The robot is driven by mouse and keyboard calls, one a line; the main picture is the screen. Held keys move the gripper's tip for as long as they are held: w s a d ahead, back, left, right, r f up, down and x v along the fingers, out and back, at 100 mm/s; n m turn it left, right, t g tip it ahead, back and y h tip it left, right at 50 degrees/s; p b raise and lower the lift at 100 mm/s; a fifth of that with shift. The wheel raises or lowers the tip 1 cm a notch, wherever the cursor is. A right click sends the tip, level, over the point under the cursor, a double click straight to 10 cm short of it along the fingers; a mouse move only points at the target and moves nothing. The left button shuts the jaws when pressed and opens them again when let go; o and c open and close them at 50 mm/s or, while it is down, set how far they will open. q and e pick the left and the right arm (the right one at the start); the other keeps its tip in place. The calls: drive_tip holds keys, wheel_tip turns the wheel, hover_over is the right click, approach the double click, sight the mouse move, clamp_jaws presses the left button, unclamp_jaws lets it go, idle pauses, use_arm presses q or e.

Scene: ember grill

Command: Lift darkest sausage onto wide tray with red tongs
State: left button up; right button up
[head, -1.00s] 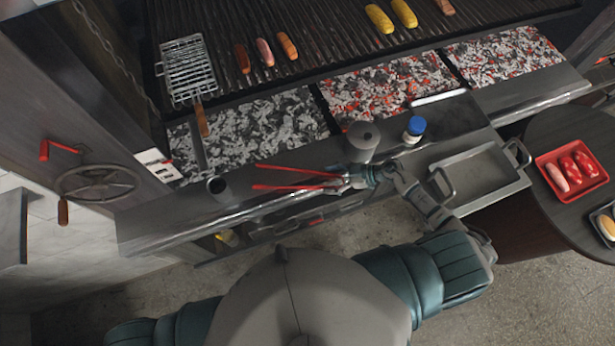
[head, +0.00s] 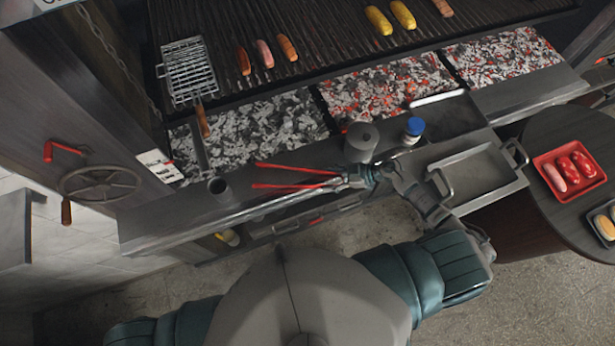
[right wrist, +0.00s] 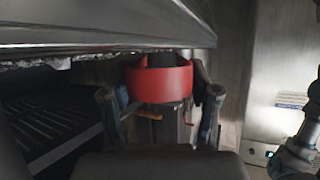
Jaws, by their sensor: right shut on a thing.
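Three sausages lie side by side on the left part of the grill grate in the head view: a dark reddish-brown one (head: 244,61), a pink one (head: 264,54) and an orange-brown one (head: 287,47). The leftmost looks darkest of these. The red tongs (head: 298,168) point left above the front ledge, their two arms apart and empty. My right gripper (head: 357,178) is shut on the tongs' right end. The right wrist view shows a red band (right wrist: 160,82) between its fingers. A wide metal tray (head: 463,158) with handles stands empty to the right. My left gripper is out of view.
Another sausage (head: 443,8) and two yellow cobs (head: 378,20) lie further right on the grate. A wire basket (head: 188,70) lies at left. A grey canister (head: 361,136), blue-capped bottle (head: 414,128) and dark cup (head: 218,187) stand along the ledge. A red tray (head: 548,174) holds several sausages.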

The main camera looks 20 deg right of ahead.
wheel_tip(320, 180, up, 9)
drive_tip(key=p, duration=0.6)
